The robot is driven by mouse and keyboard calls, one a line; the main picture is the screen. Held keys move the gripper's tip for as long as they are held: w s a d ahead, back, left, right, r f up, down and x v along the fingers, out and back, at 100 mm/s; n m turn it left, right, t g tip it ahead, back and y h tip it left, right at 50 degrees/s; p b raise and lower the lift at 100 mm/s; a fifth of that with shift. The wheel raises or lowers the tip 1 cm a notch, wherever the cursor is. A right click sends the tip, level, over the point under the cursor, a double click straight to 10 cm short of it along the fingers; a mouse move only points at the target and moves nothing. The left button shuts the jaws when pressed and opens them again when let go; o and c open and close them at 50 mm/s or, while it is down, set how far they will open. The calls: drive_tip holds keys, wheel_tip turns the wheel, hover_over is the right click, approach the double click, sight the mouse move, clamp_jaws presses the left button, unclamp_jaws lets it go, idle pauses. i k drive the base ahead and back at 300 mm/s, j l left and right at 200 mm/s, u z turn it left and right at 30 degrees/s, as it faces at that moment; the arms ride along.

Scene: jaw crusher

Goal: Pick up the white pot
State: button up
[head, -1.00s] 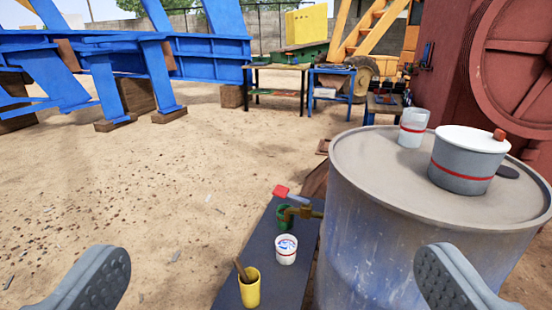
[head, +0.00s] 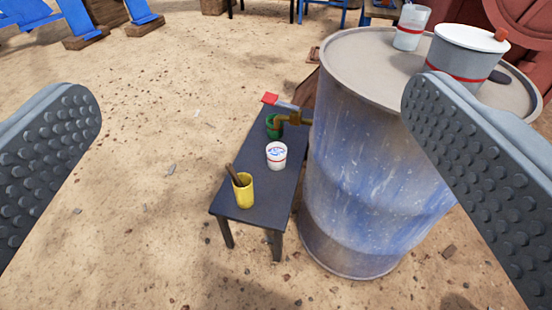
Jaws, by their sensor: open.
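A small white pot (head: 276,155) with a red band and a blue mark stands upright on a narrow dark bench (head: 257,187). A yellow cup (head: 243,190) with a brown stick in it stands in front of it, and a green cup (head: 273,126) stands behind it, under a brass tap (head: 294,118). My gripper (head: 252,100) is open and empty, its two grey studded fingers wide apart at the left and right of the picture. The bench and pot show between the fingers, farther away and not touched.
A large blue-grey drum (head: 368,170) stands right of the bench. On its top are a grey pot with a white lid (head: 464,52) and a clear cup (head: 411,28). Open sandy ground (head: 150,140) lies to the left. Blue steel supports (head: 85,22) stand at the back left.

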sight(276, 152)
drive_tip(key=i+l, duration=0.1)
drive_tip(key=l, duration=0.65)
drive_tip(key=i+l+u, duration=0.15)
drive_tip(key=l, duration=0.65)
